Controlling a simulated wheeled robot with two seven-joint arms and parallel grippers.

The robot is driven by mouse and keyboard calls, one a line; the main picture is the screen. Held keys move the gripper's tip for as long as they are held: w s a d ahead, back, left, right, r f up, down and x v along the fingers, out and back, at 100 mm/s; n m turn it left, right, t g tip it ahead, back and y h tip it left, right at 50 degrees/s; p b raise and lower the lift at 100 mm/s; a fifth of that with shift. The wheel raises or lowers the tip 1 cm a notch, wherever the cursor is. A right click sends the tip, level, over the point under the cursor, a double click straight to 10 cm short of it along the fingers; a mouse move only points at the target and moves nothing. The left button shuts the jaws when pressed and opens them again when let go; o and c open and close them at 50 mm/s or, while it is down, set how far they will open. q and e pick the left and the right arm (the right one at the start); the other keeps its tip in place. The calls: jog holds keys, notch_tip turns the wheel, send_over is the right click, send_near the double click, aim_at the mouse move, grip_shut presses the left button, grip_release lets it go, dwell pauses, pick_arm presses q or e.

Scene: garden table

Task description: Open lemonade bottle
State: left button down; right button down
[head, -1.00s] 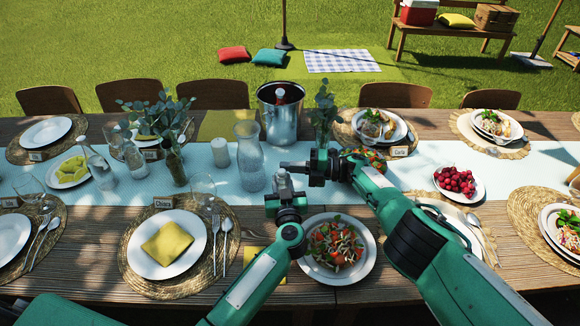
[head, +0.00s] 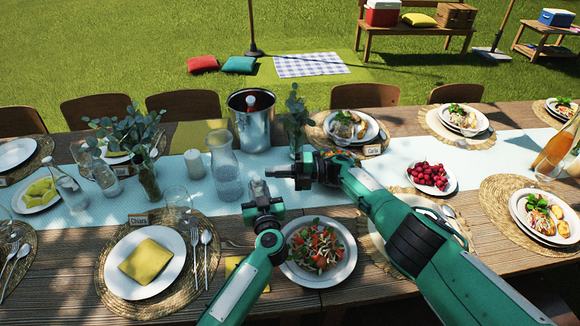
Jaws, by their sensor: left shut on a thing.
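My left gripper (head: 262,208) is shut on a small, clear, glassy thing that seems to be the lemonade bottle (head: 258,188), upright in front of the carafe. Only its upper part shows above my jaws; the rest is hidden by my gripper. My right gripper (head: 274,174) points left, with its dark fingertips close beside the bottle's top. I cannot tell whether they touch it, or whether they are open or shut.
A salad plate (head: 342,278) lies right of my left arm. A vase (head: 148,182) and glasses stand left. A cherry plate (head: 416,188) is right.

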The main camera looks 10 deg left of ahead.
jog(key=w+d+r, duration=0.1)
jog(key=d+r, duration=0.1)
jog(key=d, duration=0.4)
jog(key=s+a+f, duration=0.1)
jog(key=a+f, duration=0.1)
jog(key=a, duration=0.7)
jog(key=shift+s+f, duration=0.25)
dwell(0.4)
pick_arm(q)
jog(key=c, duration=1.1)
grip_release()
jog(key=shift+o, duration=0.2)
jog(key=b+v, duration=0.1)
jog(key=v, duration=1.2)
jog(key=shift+s+d, duration=0.15)
jog(key=shift+s, duration=0.2)
pick_arm(e)
jog(key=shift+f, duration=0.5)
